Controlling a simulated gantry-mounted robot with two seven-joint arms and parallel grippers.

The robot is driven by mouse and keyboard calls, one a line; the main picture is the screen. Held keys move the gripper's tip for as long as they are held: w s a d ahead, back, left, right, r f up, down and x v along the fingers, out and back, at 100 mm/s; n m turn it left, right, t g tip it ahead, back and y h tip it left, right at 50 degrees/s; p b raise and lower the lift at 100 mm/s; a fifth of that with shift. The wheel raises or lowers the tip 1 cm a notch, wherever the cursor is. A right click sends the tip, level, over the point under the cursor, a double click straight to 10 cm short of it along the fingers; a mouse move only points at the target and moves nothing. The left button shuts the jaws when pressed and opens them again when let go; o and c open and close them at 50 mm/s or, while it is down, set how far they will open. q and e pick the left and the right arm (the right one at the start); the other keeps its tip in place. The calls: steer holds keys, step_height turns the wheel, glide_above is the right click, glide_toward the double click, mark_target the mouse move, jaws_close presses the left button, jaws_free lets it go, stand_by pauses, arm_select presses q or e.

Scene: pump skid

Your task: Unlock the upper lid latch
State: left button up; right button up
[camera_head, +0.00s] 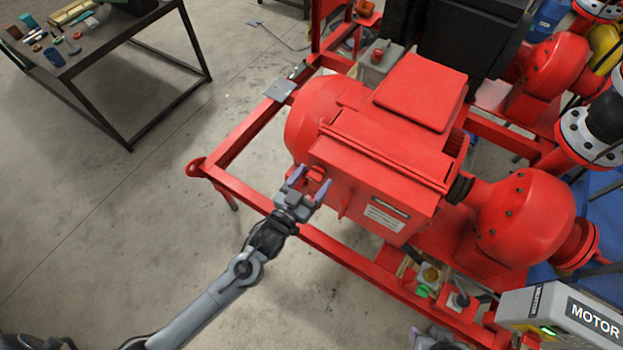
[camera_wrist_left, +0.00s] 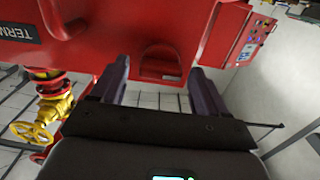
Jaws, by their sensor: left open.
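The red terminal box (camera_head: 350,195) has a lid (camera_head: 385,150) on top. The latch (camera_head: 317,173) is a small red piece at the left end of the box's front. In the left wrist view it appears to be the red rounded loop (camera_wrist_left: 160,57) on the box wall, ahead of the fingers. My left gripper (camera_head: 309,183) is open and empty, its two purple-grey fingers apart on either side of the latch. The wrist view shows the fingers (camera_wrist_left: 162,76) flanking it; contact cannot be told. A grey piece at the bottom edge (camera_head: 436,340) may be my right gripper, mostly cut off.
A red skid frame (camera_head: 240,189) runs around the machine. Push buttons (camera_head: 430,274) and a grey MOTOR box (camera_head: 560,318) stand at lower right. A yellow valve (camera_wrist_left: 42,122) shows in the wrist view. A dark table (camera_head: 110,45) with small items is upper left. The floor at left is clear.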

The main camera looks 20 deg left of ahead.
arm_select(q)
steer(key=c, duration=1.1)
steer(key=shift+o, duration=0.2)
steer(key=shift+n, duration=0.3)
steer(key=n+p, duration=0.1)
steer(key=n, duration=0.2)
steer(key=shift+a+n+p, duration=0.1)
steer(key=shift+n+p, duration=0.2)
steer(key=shift+n, duration=0.1)
steer(key=n+p, duration=0.1)
steer(key=n, duration=0.3)
steer(key=shift+n, duration=0.3)
steer(key=n+p, duration=0.2)
steer(key=n, duration=0.3)
steer(key=shift+a+p, duration=0.1)
steer(key=shift+p, duration=0.2)
steer(key=shift+f+n+p, duration=0.2)
steer(key=shift+n+p, duration=0.45)
steer(key=shift+n, duration=1.25)
